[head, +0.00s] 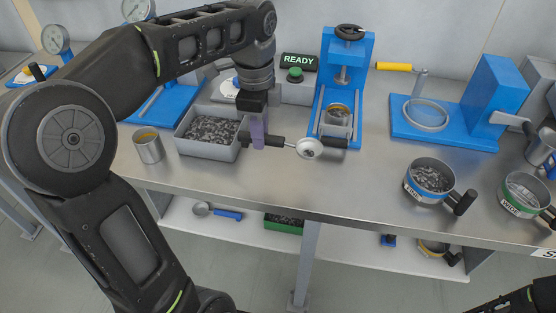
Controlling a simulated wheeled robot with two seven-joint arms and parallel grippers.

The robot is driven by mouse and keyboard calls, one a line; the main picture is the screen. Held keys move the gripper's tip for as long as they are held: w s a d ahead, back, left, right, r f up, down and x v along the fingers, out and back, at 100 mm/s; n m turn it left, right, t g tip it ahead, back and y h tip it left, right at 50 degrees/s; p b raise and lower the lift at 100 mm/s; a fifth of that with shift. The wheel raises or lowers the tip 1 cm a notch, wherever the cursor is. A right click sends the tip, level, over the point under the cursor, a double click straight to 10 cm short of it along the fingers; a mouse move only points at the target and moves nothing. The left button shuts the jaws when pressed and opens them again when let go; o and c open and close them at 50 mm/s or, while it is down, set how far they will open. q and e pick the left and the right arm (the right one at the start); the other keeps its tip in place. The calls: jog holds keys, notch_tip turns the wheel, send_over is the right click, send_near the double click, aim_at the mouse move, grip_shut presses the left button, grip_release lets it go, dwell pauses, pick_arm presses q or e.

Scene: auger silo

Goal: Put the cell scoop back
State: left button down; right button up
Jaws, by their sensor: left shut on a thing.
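My left gripper (258,133) is shut on the black handle of a small scoop, the cell scoop (309,148). Its thin metal neck points right, and its round, pale bowl with a dark centre is at the right end. The scoop is held just right of a grey bin (181,146) of dark chips, in front of the blue press (319,100). The bowl overlaps the black handle of the cup in that press; I cannot tell whether they touch. My right gripper is out of view; only a dark arm part shows at the bottom right corner.
A metal cup (149,148) stands left of the bin. A READY sign (299,61) is behind. A blue-banded pan (408,190) and a green-banded pan (508,205) stand at the right. A blue-handled scoop (203,209) lies on the lower shelf. The table's front middle is clear.

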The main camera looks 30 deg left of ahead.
pick_arm(q)
jog(key=shift+a, duration=0.1)
jog(key=shift+s+r, duration=0.1)
jog(key=shift+s, duration=0.05)
jog(key=shift+f, duration=3.15)
jog(key=shift+f, duration=1.9)
jog(key=shift+f, duration=0.2)
jog(key=c, duration=1.3)
grip_release()
